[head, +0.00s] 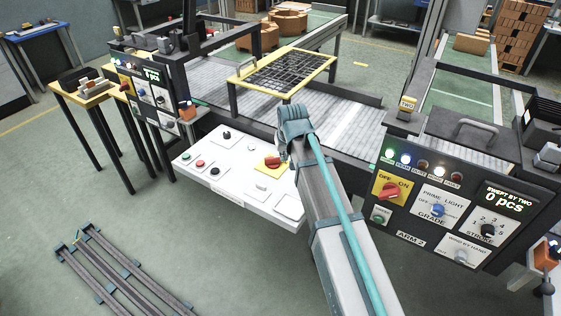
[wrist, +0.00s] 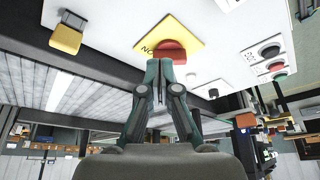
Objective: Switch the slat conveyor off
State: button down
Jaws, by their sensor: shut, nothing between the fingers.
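The slat conveyor (head: 352,128) is a bed of grey slats running behind a white control panel (head: 235,180). A red knob (head: 272,161) on a yellow plate sits at the panel's upper right. In the wrist view the knob (wrist: 172,50) is close up on its yellow plate (wrist: 190,32), with part of the lettering "ON" showing upside down. My gripper (head: 283,157) is shut and empty, its fingertips (wrist: 160,66) right at the knob. I cannot tell whether they touch it. The fingers partly hide the knob and plate.
The white panel also bears black, red and green buttons (head: 200,163). Dark control boxes with their own red knobs stand at left (head: 125,88) and right (head: 389,190). A yellow-framed grid (head: 290,72) stands over the slats. Dark rails (head: 120,280) lie on the floor.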

jog(key=p, duration=0.3)
send_near(278, 165)
jog(key=f, duration=0.1)
jog(key=s+f, duration=0.1)
jog(key=f, duration=0.3)
jog(key=shift+s+d+f, duration=0.15)
jog(key=shift+s+d, duration=0.1)
jog(key=shift+d, duration=0.15)
jog(key=shift+w+a, duration=0.2)
jog(key=shift+w, duration=0.4)
jog(key=shift+w+a, duration=0.2)
jog(key=shift+w, duration=0.4)
jog(key=shift+w+a+f+p, duration=0.1)
jog(key=shift+w+a+p, duration=0.1)
jog(key=shift+w+p, duration=0.4)
jog(key=shift+a, duration=0.1)
